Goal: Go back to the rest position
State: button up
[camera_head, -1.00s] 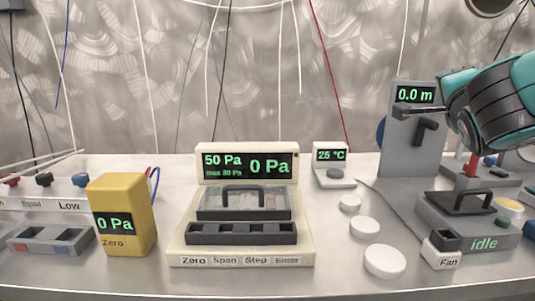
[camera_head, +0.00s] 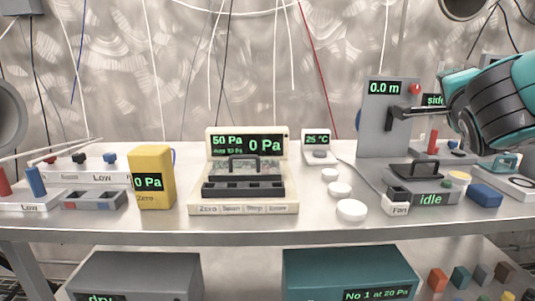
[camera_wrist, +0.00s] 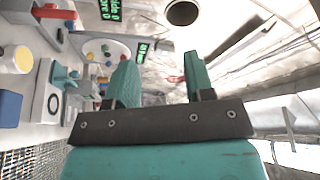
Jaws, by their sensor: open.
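My gripper (camera_wrist: 160,80) shows in the wrist view with its two teal fingers apart and nothing between them. In the head view my teal and dark arm end (camera_head: 490,105) is at the upper right, beside the grey stand reading 0.0 m (camera_head: 385,105). It hangs above the bench's right end. A dark bar from the arm reaches left and overlaps the stand; I cannot tell if it touches.
The bench (camera_head: 250,222) holds a cream pressure unit (camera_head: 245,205), a yellow gauge (camera_head: 153,180), white discs (camera_head: 351,210), a grey box reading idle (camera_head: 430,199) and a blue block (camera_head: 485,195). Grey and teal boxes (camera_head: 350,265) sit below. Cables hang behind.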

jog(key=s+a+f+n+g+y, duration=0.2)
jog(key=a+f+n, duration=0.1)
jog(key=f, duration=0.1)
jog(key=s+a+f+n+g+y, duration=0.2)
jog(key=s+a+f+n+g, duration=0.1)
jog(key=a+f, duration=0.1)
jog(key=s+a+f+n+g+y, duration=0.2)
jog(key=a+f+n+g+y, duration=0.1)
jog(key=f, duration=0.3)
jog(key=shift+s+a+f, duration=0.15)
jog(key=s+a+f+n+g+y, duration=0.1)
jog(key=s+a+f+n+g, duration=0.15)
jog(key=s+n+g, duration=0.35)
jog(key=s+a+f+n+g+y, duration=0.15)
jog(key=s+a+n, duration=0.25)
jog(key=s, duration=0.5)
jog(key=s+a+f+n+g+y, duration=0.1)
jog(key=s+a+f+n+g, duration=0.3)
jog(key=s, duration=0.3)
notch_tip(320, 180, down, 8)
jog(key=d+n+b, duration=0.1)
jog(key=b, duration=0.9)
notch_tip(320, 180, up, 36)
jog(key=p, duration=3.6)
jog(key=shift+w+d+t, duration=0.2)
jog(key=shift+w+t, duration=0.1)
jog(key=shift+t, duration=0.05)
